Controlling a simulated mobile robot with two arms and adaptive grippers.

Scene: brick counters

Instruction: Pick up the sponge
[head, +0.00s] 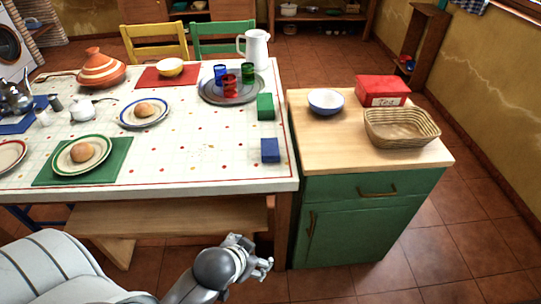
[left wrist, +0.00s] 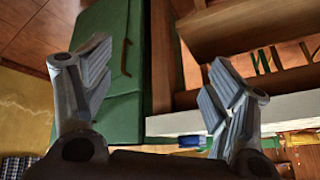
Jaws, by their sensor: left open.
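Two sponge-like blocks lie on the dining table near its right edge: a green one (head: 265,106) and a blue one (head: 270,150) closer to me. I cannot tell which one the task means. In the left wrist view a blue block (left wrist: 192,141) shows at the table edge, partly hidden behind a finger. My left gripper (head: 257,252) is open and empty, in front of the table and below the tabletop, apart from both blocks. In the left wrist view its fingers (left wrist: 160,72) stand wide apart with nothing between them. My right gripper is in neither view.
A wooden bench (head: 170,219) stands along the table's front. A green cabinet (head: 365,220) stands right of the table, bearing a blue-white bowl (head: 326,101), a red box (head: 382,90) and a wicker basket (head: 402,127). A tray (head: 211,92) with cups lies behind the blocks.

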